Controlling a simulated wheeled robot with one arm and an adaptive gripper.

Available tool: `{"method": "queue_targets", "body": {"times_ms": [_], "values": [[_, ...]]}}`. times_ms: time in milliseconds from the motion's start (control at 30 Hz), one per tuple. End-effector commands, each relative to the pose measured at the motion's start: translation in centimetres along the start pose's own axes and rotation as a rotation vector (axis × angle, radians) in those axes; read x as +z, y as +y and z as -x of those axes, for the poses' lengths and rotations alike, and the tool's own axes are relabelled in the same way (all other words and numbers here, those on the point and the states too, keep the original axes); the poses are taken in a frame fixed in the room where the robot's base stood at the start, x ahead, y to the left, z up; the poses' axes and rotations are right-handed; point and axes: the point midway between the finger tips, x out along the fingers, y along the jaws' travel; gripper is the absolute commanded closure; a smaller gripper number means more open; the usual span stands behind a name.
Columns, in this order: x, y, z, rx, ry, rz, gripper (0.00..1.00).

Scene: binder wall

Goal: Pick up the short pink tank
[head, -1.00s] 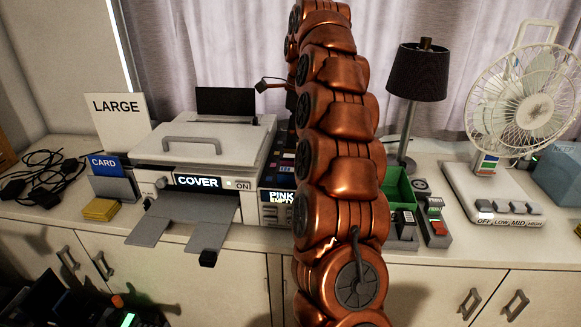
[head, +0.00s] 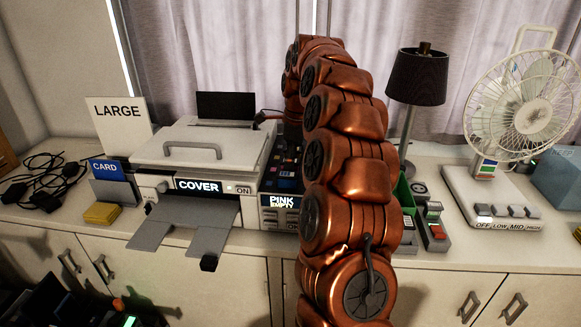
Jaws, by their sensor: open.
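I cannot make out the short pink tank; my copper arm covers much of the area right of the printer. The white printer (head: 205,150) stands on the counter, with a "COVER" label on its front. Beside it is a dark bay of small coloured parts (head: 281,160), above a "PINK EMPTY" label (head: 283,201). Only a small dark and orange part of my gripper (head: 265,116) shows, at the bay's back left, near the printer's rear right corner. It is open; my arm hides the rest.
A green bin (head: 402,190) and a grey holder with a red part (head: 433,232) stand right of my arm. A lamp (head: 416,78), a fan (head: 522,100) and its button base stand farther right. Yellow cards (head: 102,213) and cables (head: 45,182) lie left.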

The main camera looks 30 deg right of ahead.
Motion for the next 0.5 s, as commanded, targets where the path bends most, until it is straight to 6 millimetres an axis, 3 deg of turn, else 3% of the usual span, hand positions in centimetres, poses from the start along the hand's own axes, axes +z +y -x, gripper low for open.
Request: {"method": "queue_targets", "body": {"times_ms": [367, 500], "values": [[0.01, 0.04, -0.47, 0.000, 0.000, 0.000, 0.38], [0.01, 0.04, -0.46, 0.000, 0.000, 0.001, 0.52]]}}
